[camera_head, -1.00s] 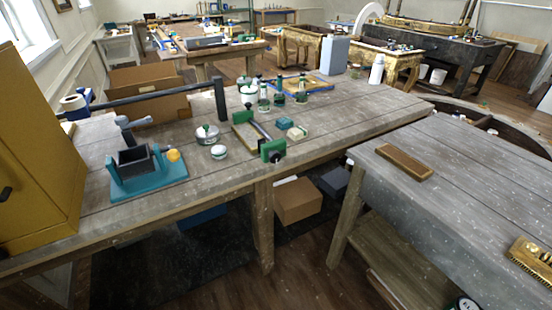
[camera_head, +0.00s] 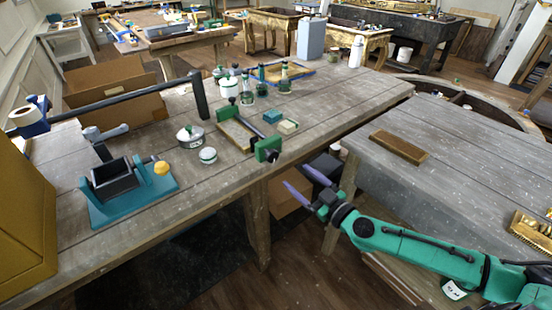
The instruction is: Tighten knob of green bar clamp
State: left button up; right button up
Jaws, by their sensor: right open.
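The green bar clamp (camera_head: 268,149) lies near the front edge of the left workbench. Its dark bar runs back across a small wooden frame, and its green end with a black knob sits at the bench edge. My right gripper (camera_head: 296,177) comes in from the lower right. Its two purplish fingers are apart and empty, in front of the bench edge, a little below and right of the clamp's green end, not touching it. My left gripper is out of view.
The left workbench (camera_head: 340,95) holds a teal vise (camera_head: 120,190), a yellow ball (camera_head: 161,167), a lidded tin (camera_head: 190,136), a small jar (camera_head: 208,156) and several green-topped bottles. The right workbench (camera_head: 400,195) carries a wooden brush (camera_head: 398,147). A yellow cabinet (camera_head: 25,220) stands at left.

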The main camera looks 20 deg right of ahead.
aim_at(274, 158)
jog(key=p+x, duration=0.1)
jog(key=x, duration=0.9)
jog(key=shift+w+a+r+p, duration=0.1)
jog(key=shift+w+a+p, duration=0.15)
jog(key=shift+a+p, duration=0.05)
jog(key=shift+w+a, duration=0.1)
grip_shut()
